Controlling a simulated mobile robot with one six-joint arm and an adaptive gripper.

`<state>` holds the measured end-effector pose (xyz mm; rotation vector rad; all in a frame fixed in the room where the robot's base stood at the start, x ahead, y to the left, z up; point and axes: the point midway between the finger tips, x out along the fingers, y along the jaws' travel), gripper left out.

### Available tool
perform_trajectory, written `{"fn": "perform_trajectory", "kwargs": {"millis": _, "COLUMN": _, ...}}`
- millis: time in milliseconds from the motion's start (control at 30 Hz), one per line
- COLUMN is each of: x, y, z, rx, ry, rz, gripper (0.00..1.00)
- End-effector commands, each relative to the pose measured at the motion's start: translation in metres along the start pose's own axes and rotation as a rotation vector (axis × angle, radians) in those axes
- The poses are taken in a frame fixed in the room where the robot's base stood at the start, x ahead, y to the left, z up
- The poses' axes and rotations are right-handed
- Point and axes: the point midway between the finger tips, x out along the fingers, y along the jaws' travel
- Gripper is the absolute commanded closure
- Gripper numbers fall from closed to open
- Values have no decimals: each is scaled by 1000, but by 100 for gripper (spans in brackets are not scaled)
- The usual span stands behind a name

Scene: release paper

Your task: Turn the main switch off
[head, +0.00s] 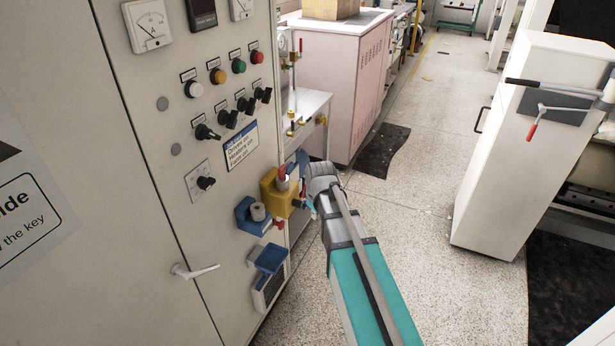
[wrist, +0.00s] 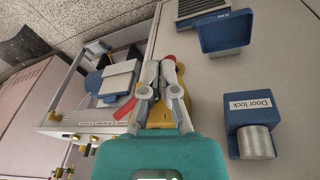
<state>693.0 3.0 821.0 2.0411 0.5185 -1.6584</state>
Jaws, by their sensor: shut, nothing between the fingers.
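The likely main switch (head: 280,196) is a yellow box with a red handle on the grey cabinet's lower right side. In the wrist view the yellow body (wrist: 181,78) shows behind and beside my fingers, with red at its top. My gripper (wrist: 158,72) is shut and empty, in front of the yellow body. In the head view my gripper (head: 307,192) is just right of the switch, partly hidden by my wrist. I cannot tell whether the fingers touch it, nor which way the handle is set.
A blue Door lock unit (wrist: 243,130) with a metal cylinder and a blue socket cover (wrist: 227,34) sit beside the switch. A door handle (head: 195,271) sticks out of the cabinet. A small bench (head: 308,107) stands behind.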

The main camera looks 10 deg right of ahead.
Motion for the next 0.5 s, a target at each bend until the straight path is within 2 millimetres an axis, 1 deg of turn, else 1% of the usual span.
{"fn": "perform_trajectory", "kwargs": {"millis": 33, "x": -18, "y": 8, "z": -12, "rx": -28, "ry": 8, "rz": 5, "gripper": 100}}
{"fn": "perform_trajectory", "kwargs": {"millis": 300, "x": -62, "y": 37, "z": -56, "rx": -193, "ry": 51, "rz": 41, "gripper": 100}}
{"fn": "perform_trajectory", "kwargs": {"millis": 500, "x": -87, "y": 54, "z": -82, "rx": -297, "ry": 75, "rz": 67, "gripper": 100}}
